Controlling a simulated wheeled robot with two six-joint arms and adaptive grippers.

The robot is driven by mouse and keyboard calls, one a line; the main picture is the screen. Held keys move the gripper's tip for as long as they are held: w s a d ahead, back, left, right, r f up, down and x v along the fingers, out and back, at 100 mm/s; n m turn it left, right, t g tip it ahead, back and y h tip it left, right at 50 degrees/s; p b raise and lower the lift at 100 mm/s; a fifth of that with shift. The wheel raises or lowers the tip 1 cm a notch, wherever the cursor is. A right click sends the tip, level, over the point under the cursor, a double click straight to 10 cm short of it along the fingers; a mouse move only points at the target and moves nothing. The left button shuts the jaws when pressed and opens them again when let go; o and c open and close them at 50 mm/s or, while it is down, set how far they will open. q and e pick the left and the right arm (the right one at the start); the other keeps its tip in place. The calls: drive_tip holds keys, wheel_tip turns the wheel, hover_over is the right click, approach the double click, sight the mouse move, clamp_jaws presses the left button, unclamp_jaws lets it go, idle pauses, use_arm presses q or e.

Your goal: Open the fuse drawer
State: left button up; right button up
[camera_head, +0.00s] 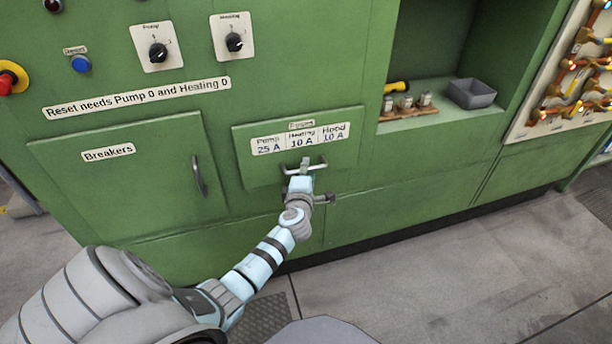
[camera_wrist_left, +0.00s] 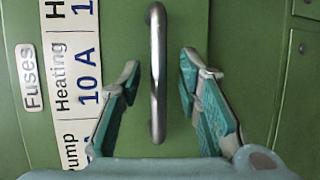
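The fuse drawer (camera_head: 258,169) is a green panel on the cabinet front, with a white label strip (camera_head: 299,139) reading Pump 25 A, Heating 10 A, Hood 10 A. It looks closed. Its metal bar handle (camera_head: 320,164) is partly hidden behind my left gripper (camera_head: 303,174) in the head view. In the left wrist view the handle (camera_wrist_left: 157,75) stands between the two teal fingers of my left gripper (camera_wrist_left: 159,82). The fingers are open, with a gap on each side of the bar. My right gripper is not in view.
A breakers door (camera_head: 140,190) with its own handle is to the left. Pump and heating knobs (camera_head: 158,52) are above. An open shelf to the right holds a grey bin (camera_head: 471,93) and small fuses on a wooden block (camera_head: 408,111). The floor in front is clear.

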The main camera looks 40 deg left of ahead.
use_arm(q)
drive_tip(key=shift+w+a, duration=0.2)
drive_tip(key=shift+w, duration=0.1)
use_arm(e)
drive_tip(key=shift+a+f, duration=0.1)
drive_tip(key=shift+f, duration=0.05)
use_arm(q)
clamp_jaws()
drive_tip(key=shift+d, duration=0.1)
